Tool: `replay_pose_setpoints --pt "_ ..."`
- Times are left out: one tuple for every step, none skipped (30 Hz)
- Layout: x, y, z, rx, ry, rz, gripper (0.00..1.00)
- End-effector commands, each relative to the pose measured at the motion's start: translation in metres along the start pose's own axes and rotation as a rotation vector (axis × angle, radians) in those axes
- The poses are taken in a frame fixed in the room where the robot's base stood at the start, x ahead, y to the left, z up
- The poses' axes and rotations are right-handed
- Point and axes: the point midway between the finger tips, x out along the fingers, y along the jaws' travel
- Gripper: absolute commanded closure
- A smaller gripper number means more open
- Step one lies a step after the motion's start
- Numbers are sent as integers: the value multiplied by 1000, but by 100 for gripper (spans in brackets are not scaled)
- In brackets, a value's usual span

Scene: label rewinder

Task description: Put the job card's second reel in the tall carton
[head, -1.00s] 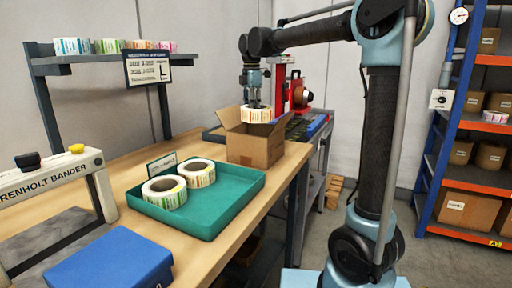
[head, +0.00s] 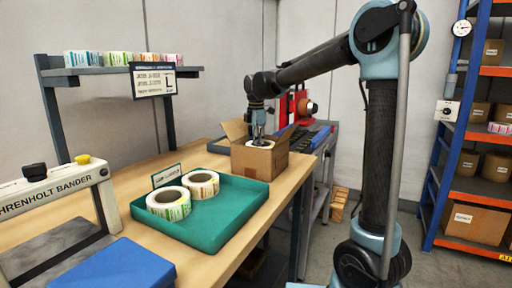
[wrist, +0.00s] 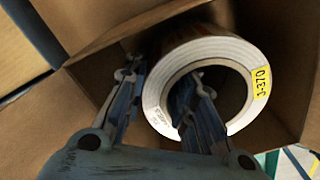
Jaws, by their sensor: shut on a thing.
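An open cardboard carton (head: 258,160) stands at the far end of the bench. My gripper (head: 258,138) reaches down into its mouth, shut on a white label reel (head: 263,143). In the wrist view, my gripper (wrist: 160,78) has one finger inside the core of the reel (wrist: 218,55) and one outside its wall. The reel bears a yellow tag (wrist: 261,83) and sits between the carton walls (wrist: 110,80). Whether it touches the carton floor is hidden. A job card (head: 153,80) hangs on the shelf, its print too small to read.
A green tray (head: 215,222) holds two more reels (head: 168,203) and (head: 202,183). A blue box (head: 110,268) and a bander (head: 55,190) are nearer. The carton flaps stand open around my gripper. A red machine (head: 292,108) stands behind.

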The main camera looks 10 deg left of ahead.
Motion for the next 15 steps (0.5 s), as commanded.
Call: replay_pose_setpoints --pt "0 0 0 0 0 0 100" --pt "0 0 0 0 0 0 100" --pt "0 0 0 0 0 0 100" --pt "0 0 0 0 0 0 100" --pt "0 0 0 0 0 0 100" --pt "1 0 0 0 0 0 100" --pt "2 0 0 0 0 0 100" --pt "2 0 0 0 0 0 100" --pt "3 0 0 0 0 0 100" --pt "4 0 0 0 0 0 100" --pt "5 0 0 0 0 0 100" --pt "6 0 0 0 0 0 100" --pt "6 0 0 0 0 0 100" --pt "7 0 0 0 0 0 100" --pt "7 0 0 0 0 0 69"
